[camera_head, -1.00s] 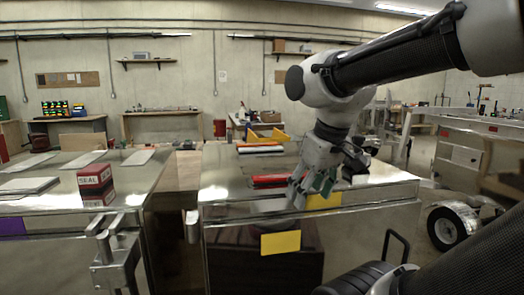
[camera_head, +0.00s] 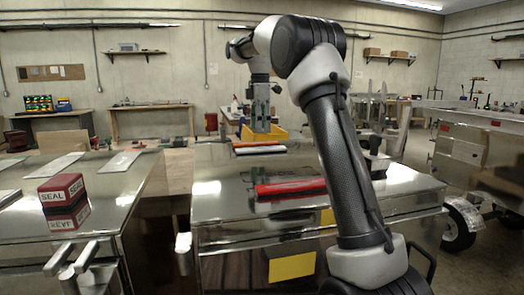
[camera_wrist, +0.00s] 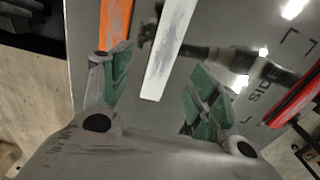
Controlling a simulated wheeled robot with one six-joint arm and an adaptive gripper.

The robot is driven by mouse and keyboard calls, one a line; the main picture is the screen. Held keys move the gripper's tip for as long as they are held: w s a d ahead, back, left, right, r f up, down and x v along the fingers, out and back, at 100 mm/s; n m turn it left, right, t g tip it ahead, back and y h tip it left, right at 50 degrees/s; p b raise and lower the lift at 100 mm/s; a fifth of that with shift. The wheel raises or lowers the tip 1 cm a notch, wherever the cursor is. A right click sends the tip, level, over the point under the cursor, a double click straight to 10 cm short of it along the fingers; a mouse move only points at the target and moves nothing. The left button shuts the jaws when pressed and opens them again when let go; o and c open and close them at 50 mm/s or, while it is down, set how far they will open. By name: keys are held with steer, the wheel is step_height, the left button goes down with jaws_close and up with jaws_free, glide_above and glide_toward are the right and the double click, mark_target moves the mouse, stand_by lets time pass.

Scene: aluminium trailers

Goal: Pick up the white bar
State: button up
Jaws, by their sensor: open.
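The white bar (camera_head: 262,151) lies flat on the shiny metal table, towards its back edge. In the wrist view the white bar (camera_wrist: 171,48) runs up from between my fingers, its near end a little ahead of the palm. My gripper (camera_head: 261,128) points down over that part of the table. In the wrist view my gripper (camera_wrist: 160,75) is open and empty, with green finger pads on either side of the bar's line. The gap between fingertips and bar is hard to judge.
An orange bar (camera_wrist: 115,22) lies left of the white bar, close to the left finger. A red bar (camera_head: 290,188) lies nearer on the same metal table (camera_head: 225,205). A red SEAL box (camera_head: 64,202) stands on the left table. A yellow bin (camera_head: 265,134) is behind.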

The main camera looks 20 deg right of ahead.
mark_target(261, 148)
steer(key=f, duration=0.7)
steer(key=shift+s, duration=0.25)
steer(key=c, duration=1.1)
